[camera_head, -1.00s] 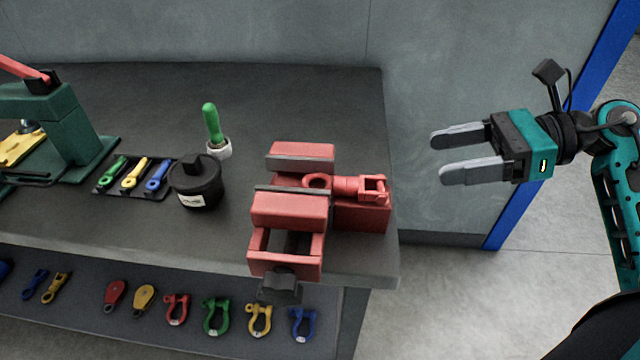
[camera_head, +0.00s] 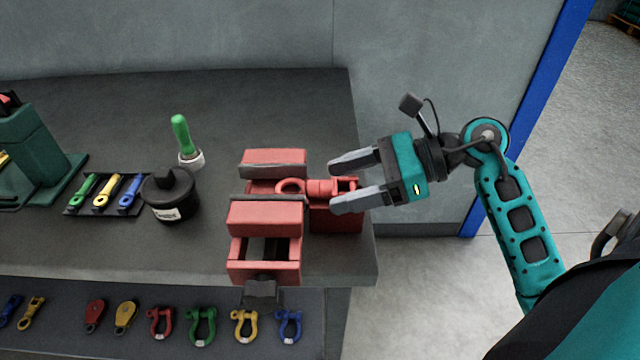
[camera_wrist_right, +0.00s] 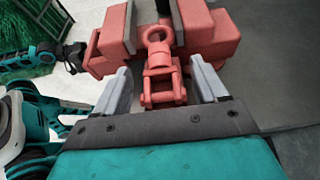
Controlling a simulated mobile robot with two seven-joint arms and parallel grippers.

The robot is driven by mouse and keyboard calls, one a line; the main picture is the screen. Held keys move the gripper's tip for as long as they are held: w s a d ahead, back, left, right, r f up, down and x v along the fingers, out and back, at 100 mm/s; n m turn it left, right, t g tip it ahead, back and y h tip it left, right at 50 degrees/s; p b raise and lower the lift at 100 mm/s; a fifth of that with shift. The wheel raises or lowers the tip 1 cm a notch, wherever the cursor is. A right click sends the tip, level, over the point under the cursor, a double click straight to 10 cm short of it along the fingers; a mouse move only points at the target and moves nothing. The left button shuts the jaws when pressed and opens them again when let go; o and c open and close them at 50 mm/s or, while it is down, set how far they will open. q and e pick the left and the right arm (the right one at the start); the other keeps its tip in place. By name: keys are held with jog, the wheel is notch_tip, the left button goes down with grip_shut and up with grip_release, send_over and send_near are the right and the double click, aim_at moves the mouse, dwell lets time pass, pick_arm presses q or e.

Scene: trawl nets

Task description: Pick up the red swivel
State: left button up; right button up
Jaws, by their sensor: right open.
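The red swivel (camera_head: 318,187) lies across the red vise (camera_head: 265,216), its ring end between the vise's two jaws and its fork end sticking out to the right. It also shows in the right wrist view (camera_wrist_right: 160,72), with the ring away from me and the fork towards me. My right gripper (camera_head: 332,184) is open at the vise's right side. Its two fingers lie on either side of the swivel's fork end, apart from it in the right wrist view (camera_wrist_right: 160,82). The near finger hides part of the fork in the head view.
A black pot (camera_head: 170,195), a green-handled brush (camera_head: 184,140) and a mat with green, yellow and blue swivels (camera_head: 104,190) are left of the vise. Shackles and blocks lie on the lower shelf (camera_head: 65,330). The bench ends just right of the vise.

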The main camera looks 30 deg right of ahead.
jog(key=shift+w+a+f, duration=0.15)
jog(key=shift+w+a, duration=0.1)
jog(key=shift+a, duration=0.1)
grip_shut()
dwell(0.5)
